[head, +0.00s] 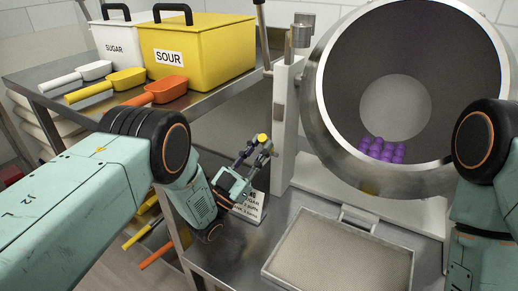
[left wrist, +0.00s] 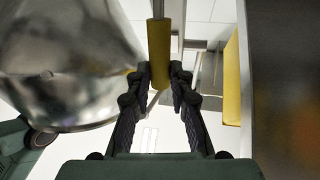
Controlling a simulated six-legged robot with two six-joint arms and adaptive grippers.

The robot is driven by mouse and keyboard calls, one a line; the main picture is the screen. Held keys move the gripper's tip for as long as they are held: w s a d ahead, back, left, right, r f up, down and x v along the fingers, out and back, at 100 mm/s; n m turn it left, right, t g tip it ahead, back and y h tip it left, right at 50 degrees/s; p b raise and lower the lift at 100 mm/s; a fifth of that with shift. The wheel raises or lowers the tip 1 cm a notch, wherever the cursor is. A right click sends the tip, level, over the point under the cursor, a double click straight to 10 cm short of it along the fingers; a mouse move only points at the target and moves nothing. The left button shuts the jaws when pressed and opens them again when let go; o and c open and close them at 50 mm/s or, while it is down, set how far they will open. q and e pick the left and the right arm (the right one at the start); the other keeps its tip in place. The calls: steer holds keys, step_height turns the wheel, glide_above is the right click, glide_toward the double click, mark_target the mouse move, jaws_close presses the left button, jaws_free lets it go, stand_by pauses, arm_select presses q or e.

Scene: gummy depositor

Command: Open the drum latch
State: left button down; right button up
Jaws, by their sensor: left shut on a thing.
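The steel drum (head: 335,135) is at the right of the head view, its open mouth facing me, with purple gummies (head: 382,150) low inside. A white post (head: 285,120) stands at its left. My left gripper (head: 258,146) is left of the post, shut on a yellow grip (head: 262,137), probably the latch handle. In the left wrist view the yellow grip (left wrist: 160,50) runs down from a metal rod to between the fingertips. The fingers hide part of it, and how it joins the drum does not show. My right arm is at the right edge; its gripper is out of view.
A shallow tray (head: 345,281) lies on the steel table below the drum. A printed card (head: 252,208) stands behind my left gripper. On the left shelf are a yellow SOUR bin (head: 205,50), a white SUGAR bin (head: 115,42) and several scoops.

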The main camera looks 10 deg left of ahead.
arm_select(q)
steer(key=c, duration=1.3)
jaws_free()
steer(key=shift+r, duration=0.2)
steer(key=shift+o, duration=0.6)
steer(key=shift+f, duration=0.1)
step_height(320, 180, up, 10)
